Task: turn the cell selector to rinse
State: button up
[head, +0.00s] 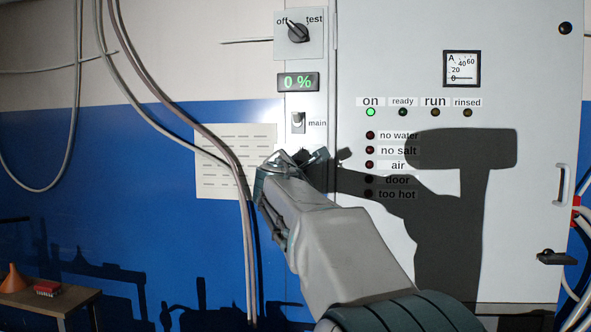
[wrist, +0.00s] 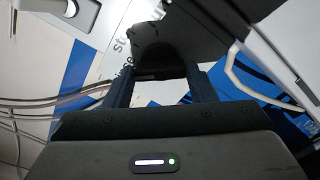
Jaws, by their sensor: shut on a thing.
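My gripper (head: 300,158) is at the narrow panel strip just below the main switch. In the wrist view its two fingers (wrist: 160,76) stand on either side of a dark knob (wrist: 157,48), which I take to be the cell selector; the gripper is shut on it. Partly covered lettering on the plate (wrist: 122,55) beside it starts with "st", and another word looks like the end of "rinse". In the head view my gripper and arm hide the selector almost wholly. I cannot tell which mark its pointer faces.
Above are an off/test knob (head: 298,32), a 0 % display (head: 298,82) and the main switch (head: 298,122). On the cabinet door (head: 540,130) the green "on" lamp (head: 370,112) is lit. Cables (head: 215,140) hang left of my gripper, over a paper sheet (head: 215,178).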

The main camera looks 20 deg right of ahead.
jog(key=shift+n, duration=1.1)
jog(key=shift+f, duration=0.1)
jog(key=o, duration=1)
jog(key=shift+p, duration=0.3)
jog(key=b+v, duration=0.3)
jog(key=v, duration=1)
jog(key=shift+s+a, duration=0.25)
jog(key=shift+s, duration=0.1)
